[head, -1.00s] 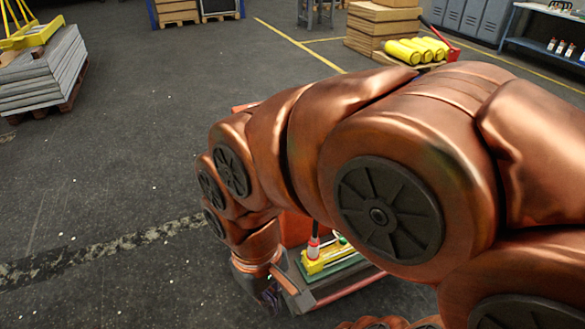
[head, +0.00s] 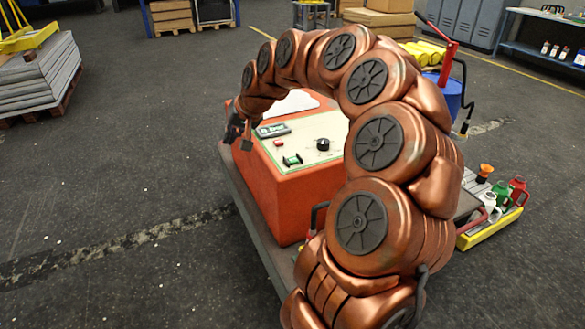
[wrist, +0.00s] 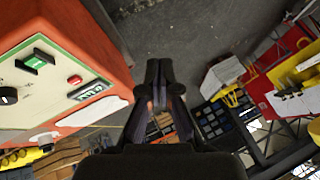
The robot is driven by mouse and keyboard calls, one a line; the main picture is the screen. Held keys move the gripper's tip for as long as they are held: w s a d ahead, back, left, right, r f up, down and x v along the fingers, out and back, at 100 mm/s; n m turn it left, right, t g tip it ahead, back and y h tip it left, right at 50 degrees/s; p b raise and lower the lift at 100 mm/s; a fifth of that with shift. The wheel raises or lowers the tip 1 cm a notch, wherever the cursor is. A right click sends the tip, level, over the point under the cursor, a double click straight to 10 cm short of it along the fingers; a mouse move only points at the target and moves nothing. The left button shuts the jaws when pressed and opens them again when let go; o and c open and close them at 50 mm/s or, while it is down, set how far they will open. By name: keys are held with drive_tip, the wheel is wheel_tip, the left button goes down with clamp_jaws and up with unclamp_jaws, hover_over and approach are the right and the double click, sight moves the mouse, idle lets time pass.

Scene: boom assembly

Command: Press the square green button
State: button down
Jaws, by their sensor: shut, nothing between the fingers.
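The square green button (head: 292,160) sits on the cream panel (head: 305,135) of an orange-red box (head: 285,205). It also shows in the wrist view (wrist: 36,61), upper left, in a dark surround. My gripper (head: 238,138) is beside the box's left edge in the head view, left of the green button and apart from it. In the wrist view its fingers (wrist: 158,68) are together and empty, pointing past the box. The green button is not covered in either view.
The panel also holds a small red button (head: 279,143), a display (head: 273,130) and a black knob (head: 323,144). A yellow tray (head: 490,228) with several bottles is at the right. Open floor (head: 120,200) lies left of the box.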

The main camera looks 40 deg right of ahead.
drive_tip(key=w+d+f+m+t+h+b, duration=0.1)
drive_tip(key=d+f+m, duration=0.1)
drive_tip(key=d, duration=0.5)
drive_tip(key=w+d+f+m+h+b, duration=0.1)
drive_tip(key=d+f, duration=0.1)
drive_tip(key=d, duration=0.5)
drive_tip(key=m+h+b, duration=0.1)
drive_tip(key=m+h, duration=0.1)
hover_over(294, 160)
wheel_tip(294, 160, down, 3)
drive_tip(key=shift+t, duration=0.4)
drive_tip(key=shift+f, duration=0.1)
drive_tip(key=shift+f+b, duration=1.5)
drive_tip(key=shift+f, duration=2.8)
drive_tip(key=shift+f+b, duration=0.35)
drive_tip(key=shift+f, duration=0.1)
